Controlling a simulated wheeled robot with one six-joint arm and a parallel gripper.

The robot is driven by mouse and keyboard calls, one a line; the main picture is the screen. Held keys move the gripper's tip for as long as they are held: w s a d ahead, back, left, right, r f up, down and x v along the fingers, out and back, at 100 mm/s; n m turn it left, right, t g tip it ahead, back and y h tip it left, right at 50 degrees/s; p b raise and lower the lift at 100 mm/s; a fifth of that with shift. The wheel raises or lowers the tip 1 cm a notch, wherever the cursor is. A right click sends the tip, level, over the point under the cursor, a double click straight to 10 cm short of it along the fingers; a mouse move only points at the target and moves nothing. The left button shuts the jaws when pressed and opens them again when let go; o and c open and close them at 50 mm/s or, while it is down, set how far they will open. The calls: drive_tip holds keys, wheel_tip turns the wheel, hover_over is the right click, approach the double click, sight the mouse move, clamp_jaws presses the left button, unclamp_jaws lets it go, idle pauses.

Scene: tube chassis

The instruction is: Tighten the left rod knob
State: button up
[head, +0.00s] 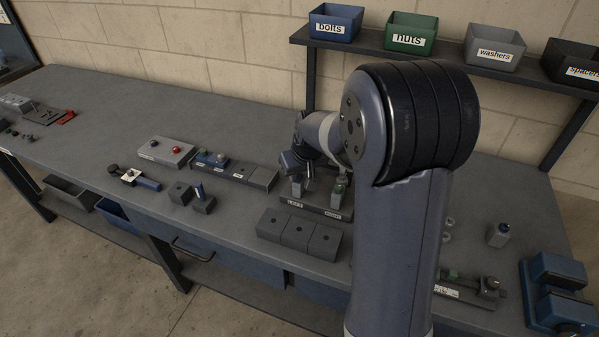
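A dark fixture (316,210) stands on the workbench, with a label reading "LEFT" at its left end and a second label, too small to read surely, at its right. A post with a green knob (340,188) rises from its right part. My gripper (297,178) points down over the left part, just above or at the top of the left post (297,190). The left rod knob is hidden by the gripper or too small to make out. I cannot tell whether the fingers touch or hold it.
Grey blocks (299,233) lie in front of the fixture. A blue vise (556,290) is at the right. Labelled bins (411,33) stand on the shelf behind. My arm hides the bench's middle right.

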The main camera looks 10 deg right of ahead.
clamp_jaws()
